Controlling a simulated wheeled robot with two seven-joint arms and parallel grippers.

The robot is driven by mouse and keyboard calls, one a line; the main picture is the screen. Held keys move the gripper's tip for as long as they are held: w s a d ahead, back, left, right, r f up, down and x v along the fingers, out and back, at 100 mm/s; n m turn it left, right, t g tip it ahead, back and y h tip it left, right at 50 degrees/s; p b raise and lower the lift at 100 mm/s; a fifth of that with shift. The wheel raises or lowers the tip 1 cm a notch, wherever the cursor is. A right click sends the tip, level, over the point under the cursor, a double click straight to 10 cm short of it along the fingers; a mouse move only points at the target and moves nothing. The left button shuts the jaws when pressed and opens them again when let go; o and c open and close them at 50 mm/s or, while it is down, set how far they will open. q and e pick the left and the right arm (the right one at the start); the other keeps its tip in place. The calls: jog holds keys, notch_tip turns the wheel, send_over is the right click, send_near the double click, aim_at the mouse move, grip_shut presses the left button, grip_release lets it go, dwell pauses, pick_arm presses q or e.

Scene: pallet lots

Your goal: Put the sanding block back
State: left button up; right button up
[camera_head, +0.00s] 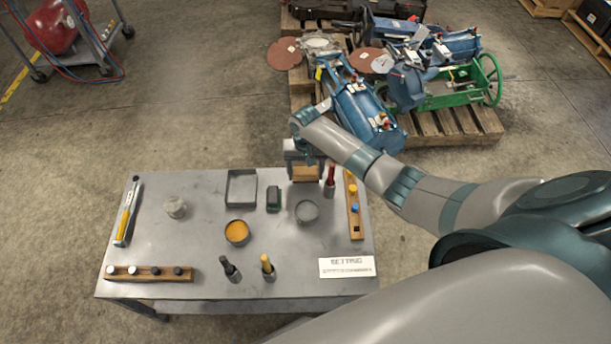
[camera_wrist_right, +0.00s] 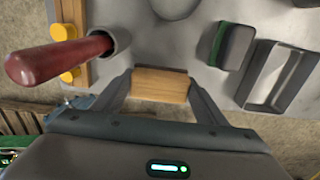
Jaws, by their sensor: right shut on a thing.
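My right gripper (camera_head: 304,168) is shut on a tan wooden-looking block (camera_head: 306,175), which I take to be the sanding block. The block is at the far edge of the grey table (camera_head: 180,245); in the right wrist view (camera_wrist_right: 160,86) it sits level between both fingers. I cannot tell whether it touches the tabletop. An empty rectangular grey tray (camera_head: 229,190) stands to its left, and it also shows in the right wrist view (camera_wrist_right: 255,75). My left gripper is not in view.
A red-handled tool (camera_head: 330,174) stands in a holder right beside the gripper. A green and black block (camera_head: 273,196) and a round grey dish (camera_head: 307,211) are close by. An orange-filled dish (camera_head: 237,232) and wooden peg racks (camera_head: 148,274) stand around.

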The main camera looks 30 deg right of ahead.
aim_at(306, 171)
jog(key=shift+f, duration=1.1)
jog(key=shift+f, duration=0.1)
jog(key=o, duration=1)
jog(key=shift+c, duration=0.2)
notch_tip(306, 171, up, 12)
jog(key=shift+r+p, duration=0.15)
jog(key=shift+p, duration=0.25)
